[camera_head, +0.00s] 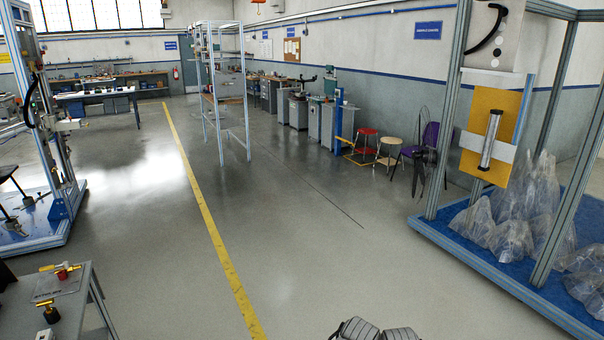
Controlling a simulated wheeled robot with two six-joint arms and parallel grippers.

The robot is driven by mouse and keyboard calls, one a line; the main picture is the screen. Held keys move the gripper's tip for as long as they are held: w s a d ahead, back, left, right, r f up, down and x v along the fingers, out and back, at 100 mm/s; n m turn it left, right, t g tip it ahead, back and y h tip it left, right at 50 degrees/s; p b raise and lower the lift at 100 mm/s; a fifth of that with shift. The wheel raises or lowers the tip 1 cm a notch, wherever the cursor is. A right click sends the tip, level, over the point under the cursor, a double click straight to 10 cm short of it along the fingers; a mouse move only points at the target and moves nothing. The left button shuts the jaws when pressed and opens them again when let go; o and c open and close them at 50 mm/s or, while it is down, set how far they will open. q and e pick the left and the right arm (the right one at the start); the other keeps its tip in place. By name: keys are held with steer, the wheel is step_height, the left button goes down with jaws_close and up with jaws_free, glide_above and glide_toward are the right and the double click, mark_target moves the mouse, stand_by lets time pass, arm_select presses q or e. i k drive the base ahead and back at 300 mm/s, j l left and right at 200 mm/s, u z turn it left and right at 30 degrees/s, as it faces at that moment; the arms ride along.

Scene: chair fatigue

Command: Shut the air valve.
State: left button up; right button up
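A small bench (70,308) at the lower left carries small fittings. One is a red part with a yellow handle (62,270), lying on a grey plate. Another is a dark fitting with a yellow top (48,312), nearer the front. Either could be the air valve; they are too small to tell which, or whether it is open or shut. Two grey ribbed parts (376,330) show at the bottom edge, right of centre, probably my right gripper, mostly cut off. They are apart from the bench and touch nothing visible. My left gripper is out of view.
A yellow floor line (205,215) runs across open, clear floor. A framed test rig (60,215) stands at the left. At the right, another frame on a blue base (450,235) holds clear plastic sheeting (535,205). Stools, chairs, shelving (230,90) and workbenches stand farther back.

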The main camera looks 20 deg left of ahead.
mark_target(53, 267)
steer(key=i+j+u, duration=0.15)
steer(key=u, duration=0.25)
steer(key=i+u, duration=0.7)
steer(key=u, duration=0.15)
steer(key=i+u, duration=0.25)
steer(key=u, duration=0.15)
steer(key=i+j+u, duration=0.25)
steer(key=u, duration=0.15)
steer(key=i+u, duration=0.35)
steer(key=i, duration=0.15)
steer(key=i+j+u, duration=0.1)
steer(key=i+j, duration=0.1)
